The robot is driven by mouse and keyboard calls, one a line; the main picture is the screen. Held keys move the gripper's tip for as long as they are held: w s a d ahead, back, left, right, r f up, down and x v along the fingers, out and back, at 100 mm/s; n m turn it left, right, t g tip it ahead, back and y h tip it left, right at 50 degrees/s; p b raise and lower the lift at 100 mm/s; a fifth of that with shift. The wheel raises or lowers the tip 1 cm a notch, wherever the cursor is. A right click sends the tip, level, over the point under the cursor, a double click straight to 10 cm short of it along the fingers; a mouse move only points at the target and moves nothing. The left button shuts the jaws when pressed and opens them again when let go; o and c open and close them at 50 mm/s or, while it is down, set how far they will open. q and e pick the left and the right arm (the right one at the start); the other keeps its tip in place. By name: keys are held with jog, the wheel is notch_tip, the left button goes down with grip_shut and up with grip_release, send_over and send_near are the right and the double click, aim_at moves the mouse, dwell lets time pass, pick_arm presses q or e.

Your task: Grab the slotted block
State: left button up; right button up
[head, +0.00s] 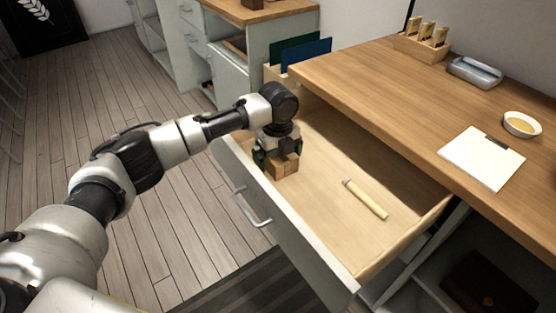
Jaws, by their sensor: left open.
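The slotted block (284,168) is a small brown wooden piece in the left part of an open drawer (320,215). My left gripper (275,155) points down over the block, with its dark fingers at the block's sides and top. It is open. The gripper hides part of the block, and I cannot tell whether the fingers touch it. My right gripper is not in view.
A pale-handled tool (365,199) lies in the drawer, right of the block. The drawer's front wall with its metal handle (252,207) stands nearest me. The wooden worktop (400,85) overhangs behind, holding a clipboard (482,158), a bowl (522,125) and a tray (475,72).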

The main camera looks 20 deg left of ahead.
pick_arm(q)
jog(key=shift+c, duration=0.3)
jog(key=c, duration=1)
